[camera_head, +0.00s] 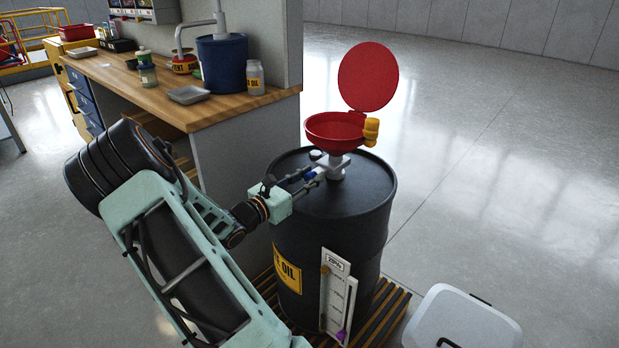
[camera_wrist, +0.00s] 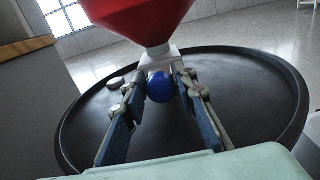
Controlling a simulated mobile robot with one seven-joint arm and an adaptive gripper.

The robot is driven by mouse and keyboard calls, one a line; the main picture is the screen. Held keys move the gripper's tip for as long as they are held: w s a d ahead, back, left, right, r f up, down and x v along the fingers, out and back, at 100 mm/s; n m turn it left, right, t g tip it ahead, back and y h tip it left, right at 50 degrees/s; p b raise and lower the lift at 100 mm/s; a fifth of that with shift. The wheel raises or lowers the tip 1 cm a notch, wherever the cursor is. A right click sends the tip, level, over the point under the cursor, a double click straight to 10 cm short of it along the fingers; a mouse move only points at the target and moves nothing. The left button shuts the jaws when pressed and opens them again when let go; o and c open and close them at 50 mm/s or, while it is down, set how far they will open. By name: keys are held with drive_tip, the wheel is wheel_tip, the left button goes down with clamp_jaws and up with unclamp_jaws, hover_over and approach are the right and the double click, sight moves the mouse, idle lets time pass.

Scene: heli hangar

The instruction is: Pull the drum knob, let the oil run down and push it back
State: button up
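The black drum (camera_head: 330,215) stands upright on a slatted wooden pallet, with a red funnel (camera_head: 337,128) on top and its round red lid (camera_head: 368,76) raised. A white valve piece (camera_head: 334,166) sits under the funnel. In the wrist view the round blue knob (camera_wrist: 160,87) is in front of the white valve piece (camera_wrist: 160,58), below the red funnel (camera_wrist: 137,18). My gripper (camera_wrist: 161,80) is open, with one finger on each side of the knob and narrow gaps showing. In the head view my gripper (camera_head: 314,177) reaches over the drum top from the left, and its fingers partly hide the knob.
A white level gauge (camera_head: 337,297) is on the drum's front. A workbench (camera_head: 170,80) with a blue container (camera_head: 222,63) and jars stands behind left. A white lidded box (camera_head: 462,320) is at the lower right. The floor to the right is clear.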

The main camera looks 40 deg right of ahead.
sight(307, 177)
clamp_jaws()
drive_tip(key=shift+a, duration=0.15)
drive_tip(key=a+p, duration=0.1)
drive_tip(key=a, duration=0.2)
drive_tip(key=shift+s+a+r+p, duration=0.1)
drive_tip(key=shift+a+r+p, duration=0.1)
drive_tip(key=shift+p, duration=0.2)
drive_tip(key=shift+a+f, duration=0.1)
drive_tip(key=shift+f, duration=0.2)
drive_tip(key=o, duration=0.5)
unclamp_jaws()
drive_tip(key=shift+a, duration=0.1)
drive_tip(key=shift+r, duration=0.1)
